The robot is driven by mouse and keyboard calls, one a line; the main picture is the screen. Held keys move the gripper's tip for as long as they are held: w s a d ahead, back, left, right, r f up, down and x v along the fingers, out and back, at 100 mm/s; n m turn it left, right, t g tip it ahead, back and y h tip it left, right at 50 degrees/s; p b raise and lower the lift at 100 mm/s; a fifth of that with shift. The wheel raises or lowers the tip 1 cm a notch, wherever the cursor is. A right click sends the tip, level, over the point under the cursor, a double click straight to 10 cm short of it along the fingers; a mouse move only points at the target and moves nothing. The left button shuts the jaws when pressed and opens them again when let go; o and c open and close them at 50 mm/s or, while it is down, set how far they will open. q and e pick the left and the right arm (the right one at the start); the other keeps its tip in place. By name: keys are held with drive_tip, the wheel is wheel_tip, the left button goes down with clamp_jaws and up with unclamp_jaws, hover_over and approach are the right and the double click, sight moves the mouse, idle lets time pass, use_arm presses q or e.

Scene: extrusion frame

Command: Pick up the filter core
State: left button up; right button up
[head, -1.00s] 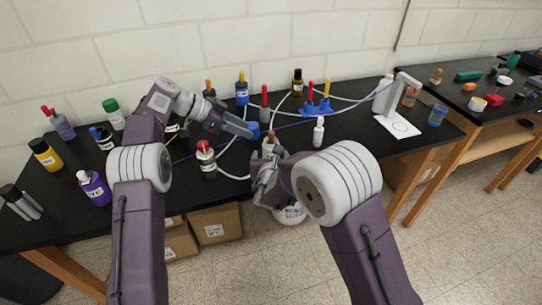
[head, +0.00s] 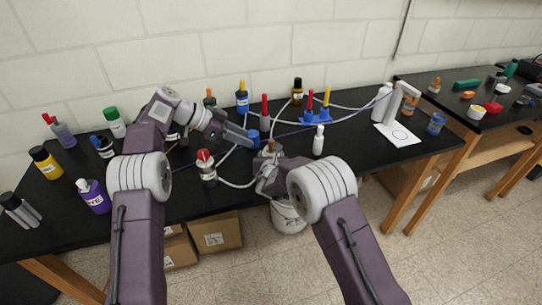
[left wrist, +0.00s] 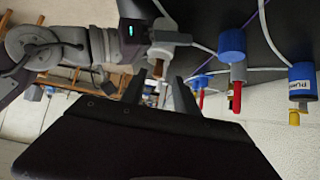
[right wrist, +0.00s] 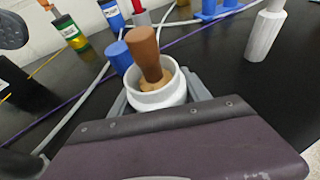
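The filter core, a brown cylinder (right wrist: 147,52), stands tilted in a white cup-shaped housing (right wrist: 158,98) in the right wrist view. It shows small in the head view (head: 271,146).
A blue cap (head: 253,139) stands behind the core, and a red-capped bottle (head: 206,168) to its left. A blue rack (head: 316,117) and a white bottle (head: 318,141) stand to the right. Tubes cross the black table.

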use_arm(q)
drive_tip(key=shift+o, duration=0.3)
use_arm(e)
drive_tip(key=c, duration=0.9)
use_arm(q)
drive_tip(key=shift+o, duration=0.7)
wheel_tip(320, 180, up, 4)
drive_tip(key=d+n+t+h, duration=0.2)
drive_tip(key=n, duration=3.5)
approach(271, 144)
wheel_tip(271, 144, down, 3)
drive_tip(key=w+d, duration=0.2)
drive_tip(key=d, duration=0.1)
drive_tip(key=shift+h, duration=0.4)
drive_tip(key=shift+w+x, duration=0.1)
drive_tip(key=shift+x, duration=1.5)
drive_tip(key=shift+w+x, duration=0.15)
drive_tip(key=shift+x, duration=1.45)
